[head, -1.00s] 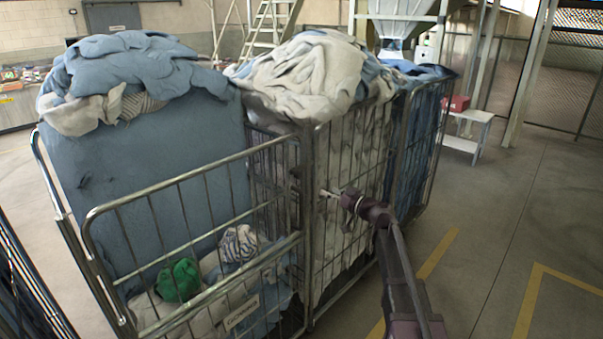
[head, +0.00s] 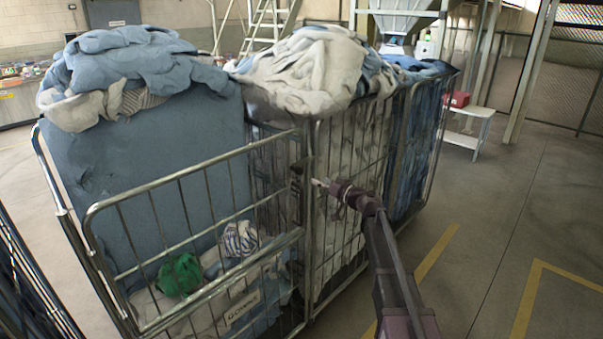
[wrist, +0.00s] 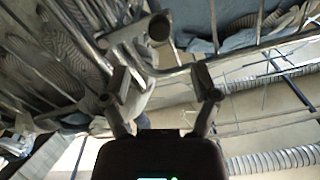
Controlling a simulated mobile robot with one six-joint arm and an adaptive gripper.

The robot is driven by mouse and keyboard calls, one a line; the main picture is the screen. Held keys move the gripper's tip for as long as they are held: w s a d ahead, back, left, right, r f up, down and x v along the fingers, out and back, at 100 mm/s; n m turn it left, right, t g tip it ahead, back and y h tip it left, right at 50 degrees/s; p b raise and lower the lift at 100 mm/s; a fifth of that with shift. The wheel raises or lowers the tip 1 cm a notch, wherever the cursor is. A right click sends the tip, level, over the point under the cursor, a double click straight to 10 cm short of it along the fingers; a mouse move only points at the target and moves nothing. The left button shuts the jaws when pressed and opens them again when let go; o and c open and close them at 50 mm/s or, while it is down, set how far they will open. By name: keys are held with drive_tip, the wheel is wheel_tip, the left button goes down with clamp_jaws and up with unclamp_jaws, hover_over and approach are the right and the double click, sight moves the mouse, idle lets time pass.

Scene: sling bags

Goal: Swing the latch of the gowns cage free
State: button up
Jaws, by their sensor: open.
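The gowns cage (head: 190,176) is a metal wire cage at the left in the head view, with a white label (head: 243,308) low on its front. The latch (head: 297,172) seems to be the dark piece on its right-hand post; its detail is too small to read. My gripper (head: 316,182) is just right of that piece, level with it. In the wrist view my open gripper (wrist: 160,84) has its two fingers apart, with nothing held. A metal tube with a round open end (wrist: 158,27) and a bent bar lie just beyond the fingertips. I cannot tell whether they touch.
Blue and pale linen (head: 130,70) is heaped on the cages. A second cage (head: 345,200) of pale cloth and a third of blue cloth stand right behind the latch side. A white step table (head: 470,125) with a red box stands at the right.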

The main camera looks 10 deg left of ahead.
sight(301, 172)
drive_tip(key=x, duration=0.9)
drive_tip(key=shift+w+a, duration=0.2)
drive_tip(key=shift+a, duration=0.05)
clamp_jaws()
drive_tip(key=shift+d, duration=0.1)
